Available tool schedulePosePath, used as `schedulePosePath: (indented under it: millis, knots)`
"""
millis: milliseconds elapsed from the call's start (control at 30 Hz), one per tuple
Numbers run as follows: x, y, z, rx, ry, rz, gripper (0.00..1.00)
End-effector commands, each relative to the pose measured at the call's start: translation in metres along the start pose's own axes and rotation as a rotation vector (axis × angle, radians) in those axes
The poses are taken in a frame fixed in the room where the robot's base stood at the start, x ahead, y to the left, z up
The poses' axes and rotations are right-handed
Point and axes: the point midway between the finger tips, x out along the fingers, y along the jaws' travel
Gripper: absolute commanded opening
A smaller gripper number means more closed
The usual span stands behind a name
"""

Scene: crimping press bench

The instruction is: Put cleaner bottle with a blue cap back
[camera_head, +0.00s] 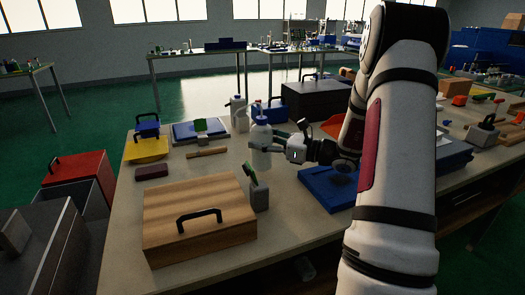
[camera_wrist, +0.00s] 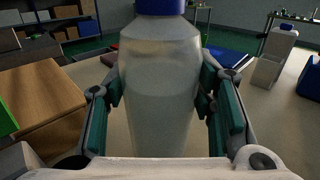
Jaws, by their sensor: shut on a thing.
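The cleaner bottle (camera_head: 261,158) is pale and translucent with a blue cap (camera_head: 261,119). It stands upright near the middle of the bench. My gripper (camera_head: 270,141) reaches it from the right and is shut on its body. In the wrist view the bottle (camera_wrist: 160,90) fills the space between the two green-padded fingers, and its blue cap (camera_wrist: 160,6) is cut by the top edge. The bottle's base is hidden in the wrist view, and I cannot tell whether it touches the bench.
A second white bottle (camera_head: 238,115) stands behind it, beside a blue container (camera_head: 271,111). A wooden box (camera_head: 190,218) lies front left. A small grey holder (camera_head: 259,198) with a green-handled tool stands close in front. A blue tray (camera_head: 325,190) lies right. Bare bench shows left of the bottle.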

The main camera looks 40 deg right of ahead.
Motion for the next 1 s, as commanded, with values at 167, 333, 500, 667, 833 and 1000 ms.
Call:
schedulePosePath:
  millis: [167,333,500,667,833,1000]
  knots:
    - [-0.001,0.0,-0.027,0.004,0.0,-0.002,0.21]
    - [-0.001,0.0,-0.026,0.002,-0.001,-0.002,0.21]
    - [-0.001,0.0,-0.029,0.002,0.0,-0.002,0.21]
    - [-0.001,0.0,-0.03,0.002,0.001,-0.002,0.7]
    - [-0.001,0.0,-0.03,0.002,0.001,-0.002,0.7]
    - [-0.001,0.0,-0.027,0.002,0.001,-0.002,0.7]
